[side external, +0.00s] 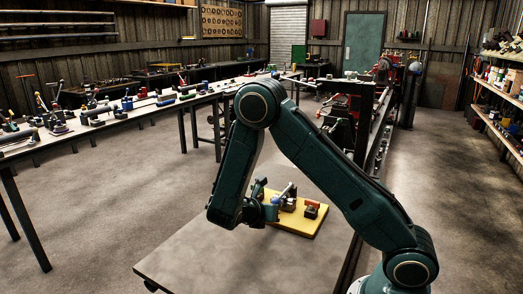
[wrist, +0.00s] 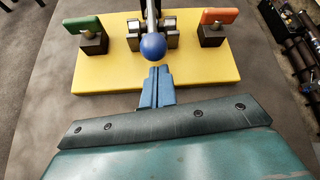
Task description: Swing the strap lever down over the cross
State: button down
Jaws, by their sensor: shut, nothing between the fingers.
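The strap lever (wrist: 150,14) ends in a blue ball knob (wrist: 153,46), which points toward the wrist camera over the yellow base plate (wrist: 215,76). Behind the knob, dark metal blocks (wrist: 170,38) stand in the middle of the plate. The knob and lever partly hide what lies between them, so I cannot make out the cross. My gripper (wrist: 158,73) has its blue fingers together and empty, just short of the knob in the wrist view. I cannot tell if they touch it. In the side view my gripper (side external: 270,212) is low beside the plate's left edge.
A green-handled clamp (wrist: 87,27) stands on the plate's left and an orange-handled clamp (wrist: 218,16) on its right. The plate lies on a grey table (side external: 215,255) with bare room in front. A long bench of tools (side external: 120,112) stands well away at the back left.

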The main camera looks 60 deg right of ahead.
jog(key=shift+d+f, duration=0.3)
jog(key=shift+d, duration=0.25)
jog(key=shift+r, duration=1.15)
jog(key=r+v, duration=0.1)
jog(key=v, duration=0.9)
jog(key=shift+d, duration=0.35)
jog(key=shift+s+r, duration=0.1)
